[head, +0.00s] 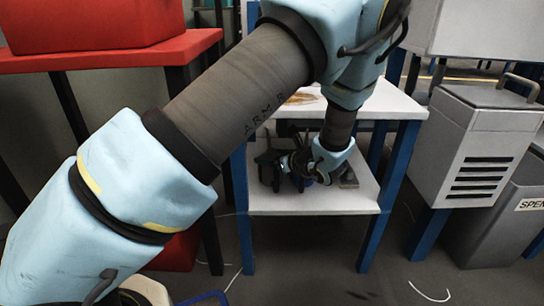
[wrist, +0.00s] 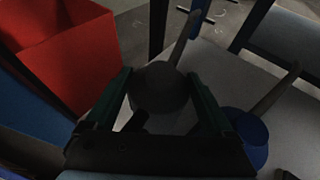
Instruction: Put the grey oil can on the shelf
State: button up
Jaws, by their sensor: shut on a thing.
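The grey oil can (wrist: 160,92), with a round body and a long thin spout, is between the dark green fingers of my gripper (wrist: 159,78) in the wrist view. The gripper is shut on it. In the head view my gripper (head: 284,166) is over the lower white board of the shelf (head: 312,205), which has blue legs. The grey can cannot be made out there behind my gripper. Whether its base touches the board cannot be told. A blue oil can (wrist: 246,135) with a grey spout stands on the board to the right in the wrist view.
A red bin (wrist: 65,55) is to the left in the wrist view. A small dark grey object (head: 348,178) lies on the lower board, right of my gripper. The upper white board (head: 400,106) is close above. A grey vented box (head: 475,150) stands to the right.

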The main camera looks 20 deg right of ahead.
jog(key=shift+f+b, duration=0.3)
jog(key=shift+f, duration=0.2)
dwell(0.3)
jog(key=o, duration=1.5)
jog(key=p+v, duration=0.3)
jog(key=v, duration=0.8)
jog(key=shift+p, duration=0.4)
